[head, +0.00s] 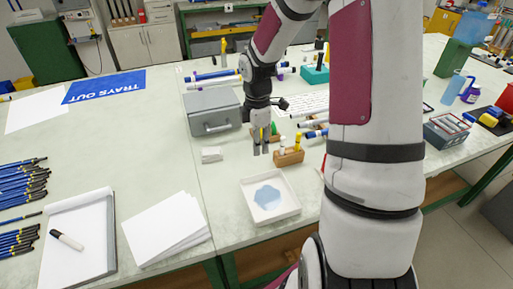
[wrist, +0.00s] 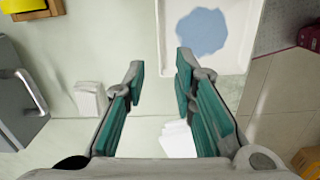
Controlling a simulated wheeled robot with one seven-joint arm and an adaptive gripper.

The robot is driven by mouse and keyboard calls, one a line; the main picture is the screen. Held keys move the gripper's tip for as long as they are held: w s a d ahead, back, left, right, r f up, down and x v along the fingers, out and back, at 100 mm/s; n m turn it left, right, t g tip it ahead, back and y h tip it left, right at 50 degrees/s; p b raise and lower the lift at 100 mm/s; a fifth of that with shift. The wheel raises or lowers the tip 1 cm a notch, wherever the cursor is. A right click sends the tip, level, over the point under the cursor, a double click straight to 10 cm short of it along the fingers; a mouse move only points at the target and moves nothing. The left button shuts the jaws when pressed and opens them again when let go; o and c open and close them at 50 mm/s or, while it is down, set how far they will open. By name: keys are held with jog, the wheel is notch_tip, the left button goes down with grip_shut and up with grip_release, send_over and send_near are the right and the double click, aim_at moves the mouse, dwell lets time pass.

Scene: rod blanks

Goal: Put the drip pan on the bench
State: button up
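The drip pan (head: 281,216) is a shallow white square tray with a pale blue puddle (head: 268,197) inside. In the head view it rests on the pale bench (head: 221,210), close to the front edge. In the wrist view the pan (wrist: 244,42) is at upper right, partly cut off by the frame and partly covered by a finger. My gripper (head: 261,150) is above the bench, behind the pan in the head view. In the wrist view its two teal-padded fingers (wrist: 160,64) are apart with nothing between them. I cannot tell the exact height above the pan.
A grey box (head: 212,112) with a handle and a small white block (head: 211,154) stand left of the gripper. A wooden block with upright items (head: 290,156) is close behind the pan.

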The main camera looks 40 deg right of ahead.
jog(key=s+a+r+m+t+h, duration=0.1)
jog(key=s+a+r+m+t, duration=0.1)
jog(key=s+a+r+m, duration=0.6)
jog(key=s+a+r+m+t+h, duration=0.15)
jog(key=s+a+r, duration=0.25)
jog(key=r, duration=0.8)
jog(key=s+a+r+m+t+y, duration=0.1)
jog(key=s+a+m, duration=0.3)
jog(key=s, duration=0.4)
jog(key=shift+s+a+r+m+t+y, duration=0.2)
jog(key=shift+r+m+t+y, duration=0.15)
jog(key=shift+r+y, duration=0.5)
jog(key=shift+w, duration=0.1)
